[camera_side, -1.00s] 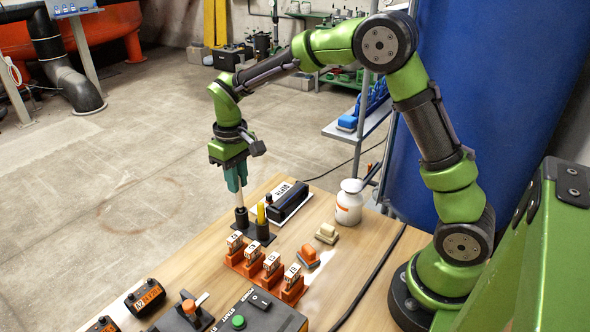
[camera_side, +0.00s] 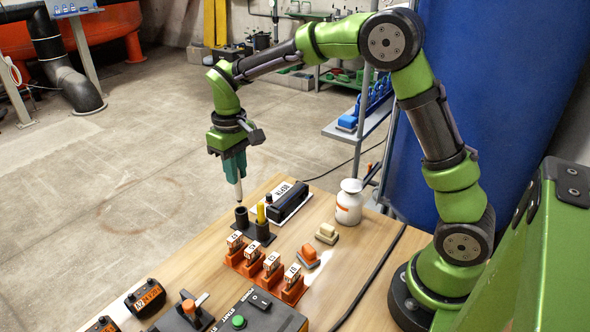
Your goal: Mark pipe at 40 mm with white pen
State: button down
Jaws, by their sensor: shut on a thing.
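My gripper (camera_side: 236,178) is shut on the white pen (camera_side: 239,190), which points tip down just above the black pen holder (camera_side: 241,217). The pen's dark tip is at about the mouth of the left cup; I cannot tell whether it is fully clear of it. A yellow pen (camera_side: 261,212) stands in the neighbouring cup. A black cylindrical body (camera_side: 288,203) lies on a white labelled plate behind the holder; I cannot tell whether it is the pipe.
Orange blocks with numbered white tags (camera_side: 272,264) stand in a row in front of the holder. A control box with a green button (camera_side: 238,321) is at the front.

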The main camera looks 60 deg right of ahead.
jog(key=shift+r, duration=0.9)
jog(key=s+d+r, duration=0.1)
jog(key=s+d, duration=0.4)
jog(key=d, duration=0.6)
jog(key=shift+a+f, duration=0.15)
jog(key=shift+f, duration=0.9)
jog(key=shift+a+f, duration=0.1)
jog(key=shift+f, duration=0.9)
jog(key=shift+f, duration=0.45)
jog(key=shift+r, duration=0.15)
